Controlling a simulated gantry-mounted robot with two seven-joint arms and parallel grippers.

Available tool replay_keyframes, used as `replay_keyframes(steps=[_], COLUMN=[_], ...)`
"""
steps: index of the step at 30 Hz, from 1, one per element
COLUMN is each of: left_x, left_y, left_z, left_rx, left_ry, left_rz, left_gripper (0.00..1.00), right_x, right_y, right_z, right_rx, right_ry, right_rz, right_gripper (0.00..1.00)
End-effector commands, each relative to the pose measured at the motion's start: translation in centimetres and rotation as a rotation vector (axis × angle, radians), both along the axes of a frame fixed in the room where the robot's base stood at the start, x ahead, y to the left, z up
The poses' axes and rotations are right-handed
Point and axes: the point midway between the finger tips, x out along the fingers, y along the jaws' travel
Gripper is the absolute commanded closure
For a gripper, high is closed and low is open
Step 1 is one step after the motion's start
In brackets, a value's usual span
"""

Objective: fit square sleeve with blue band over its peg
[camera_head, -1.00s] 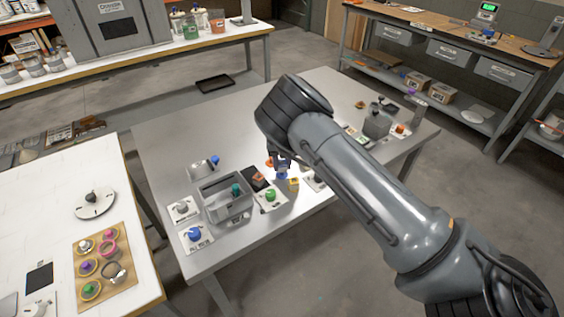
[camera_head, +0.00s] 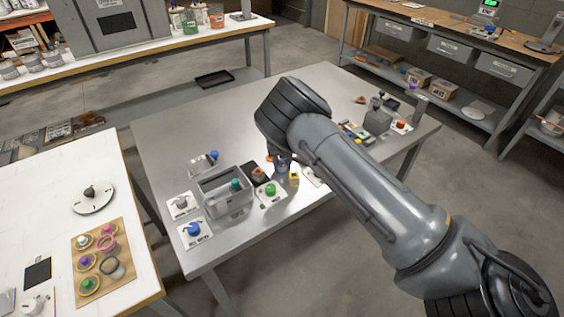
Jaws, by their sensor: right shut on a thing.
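My right gripper (camera_head: 281,166) is over the middle of the grey table, pointing down. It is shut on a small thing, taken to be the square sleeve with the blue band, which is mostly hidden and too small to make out. A yellow block (camera_head: 293,180) stands just right of and below the fingers. A peg with a green knob (camera_head: 270,189) on a white card is close below left. A peg with a blue knob (camera_head: 193,229) stands on a white card near the table's front left. I cannot tell which peg matches the sleeve. My left gripper is out of view.
A grey open bin (camera_head: 226,198) stands left of the gripper, and a dark card (camera_head: 257,174) lies between them. A grey knob (camera_head: 181,202) sits at the left. Several small parts crowd the table's right end around a grey block (camera_head: 377,121). The back left of the table is clear.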

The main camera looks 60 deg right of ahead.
Motion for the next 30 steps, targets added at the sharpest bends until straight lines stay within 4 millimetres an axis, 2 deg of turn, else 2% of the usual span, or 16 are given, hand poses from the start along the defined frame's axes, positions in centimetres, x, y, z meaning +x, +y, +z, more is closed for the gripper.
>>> replay_keyframes(steps=[3, 4, 9, 10, 18, 22, 30], left_x=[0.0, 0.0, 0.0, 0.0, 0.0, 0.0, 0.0], left_y=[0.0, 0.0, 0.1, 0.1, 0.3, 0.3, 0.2], left_z=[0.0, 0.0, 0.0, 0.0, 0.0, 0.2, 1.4], left_rx=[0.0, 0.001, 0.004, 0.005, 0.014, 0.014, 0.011], left_ry=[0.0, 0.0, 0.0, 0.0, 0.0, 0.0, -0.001], left_rz=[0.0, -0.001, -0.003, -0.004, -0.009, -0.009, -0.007], left_gripper=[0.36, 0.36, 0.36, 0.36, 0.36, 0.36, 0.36], right_x=[0.0, 0.0, 0.0, 0.0, 0.0, 0.0, 0.1], right_y=[0.0, 0.0, 0.0, 0.0, 0.0, 0.0, 0.0], right_z=[0.0, 0.0, 0.1, 0.1, 0.1, 0.8, 4.9], right_rx=[0.0, 0.0, 0.0, 0.0, 0.0, 0.0, -0.001], right_ry=[0.0, 0.0, 0.0, 0.0, 0.0, 0.0, -0.002], right_rz=[0.0, 0.0, 0.0, 0.0, 0.0, 0.0, 0.0], right_gripper=[0.93, 0.63, 0.37, 0.35, 0.35, 0.35, 0.35])
